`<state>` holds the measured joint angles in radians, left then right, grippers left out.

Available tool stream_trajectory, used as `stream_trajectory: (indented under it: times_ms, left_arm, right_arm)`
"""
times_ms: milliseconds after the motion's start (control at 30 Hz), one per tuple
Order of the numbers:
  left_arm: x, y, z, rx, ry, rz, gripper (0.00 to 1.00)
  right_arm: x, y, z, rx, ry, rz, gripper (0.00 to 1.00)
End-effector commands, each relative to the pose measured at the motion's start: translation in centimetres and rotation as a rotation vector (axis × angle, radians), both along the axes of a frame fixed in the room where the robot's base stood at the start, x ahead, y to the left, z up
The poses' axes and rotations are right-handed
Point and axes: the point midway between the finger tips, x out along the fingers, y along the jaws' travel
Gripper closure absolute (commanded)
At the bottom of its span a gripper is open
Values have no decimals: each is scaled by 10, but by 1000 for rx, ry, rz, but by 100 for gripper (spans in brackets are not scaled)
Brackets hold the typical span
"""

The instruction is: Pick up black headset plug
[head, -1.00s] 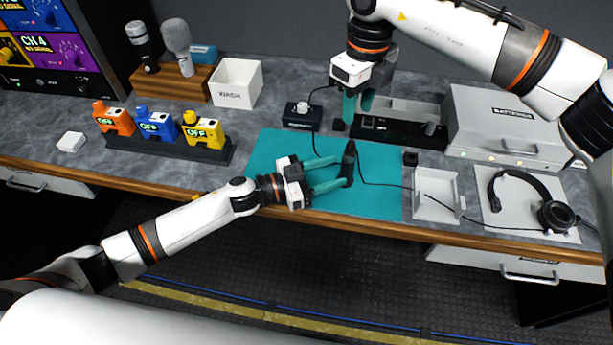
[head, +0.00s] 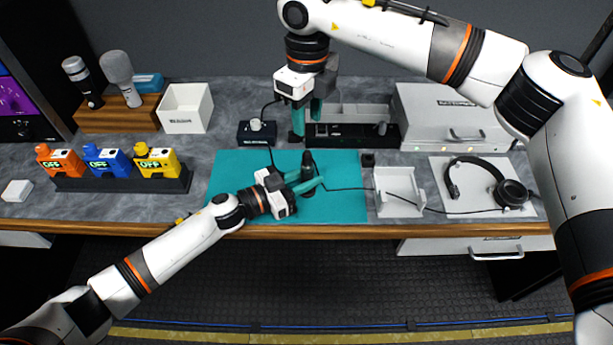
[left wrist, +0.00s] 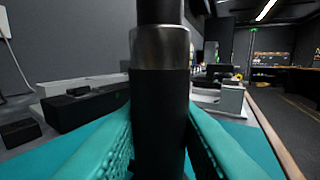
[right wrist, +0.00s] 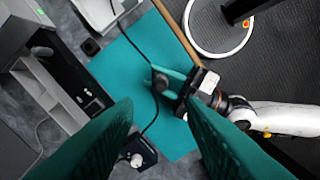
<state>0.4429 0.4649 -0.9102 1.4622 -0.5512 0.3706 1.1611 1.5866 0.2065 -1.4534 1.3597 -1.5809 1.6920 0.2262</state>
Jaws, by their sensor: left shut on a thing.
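The black headset plug (head: 307,161) is a dark upright cylinder over the teal mat (head: 345,207). In the left wrist view the plug (left wrist: 160,105) fills the middle, with a silver collar near the top; its lower end is out of sight. My left gripper (head: 309,183) is shut on it, one finger on each side. In the right wrist view the plug (right wrist: 160,83) shows from above between the left fingers. My right gripper (head: 306,121) is open and empty, pointing down behind the mat; its fingers also frame the right wrist view (right wrist: 160,100).
A thin cable runs right from the plug past a white open tray (head: 400,205) to the headset (head: 511,193). A small black box (head: 257,133) with a cable stands behind the mat. Orange, blue and yellow units (head: 157,162) stand left. The mat's front is clear.

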Motion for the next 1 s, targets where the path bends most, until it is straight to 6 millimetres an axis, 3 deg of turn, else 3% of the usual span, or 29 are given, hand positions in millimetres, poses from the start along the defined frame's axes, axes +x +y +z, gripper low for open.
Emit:
stream_trajectory:
  times_ms: [267,600,867,1000]
  left_arm:
    - [0,0,-1,1,0,0,98]
    - [0,0,0,1,0,0,98]
    - [0,0,0,1,0,1,98]
    - [0,0,0,1,0,1,98]
  right_arm:
    - [-5,4,16,1,1,-83,56]
    - [-5,3,-39,-1,3,-82,56]
    - [-4,2,-55,0,2,-82,56]
    - [-2,0,-73,0,3,-82,56]
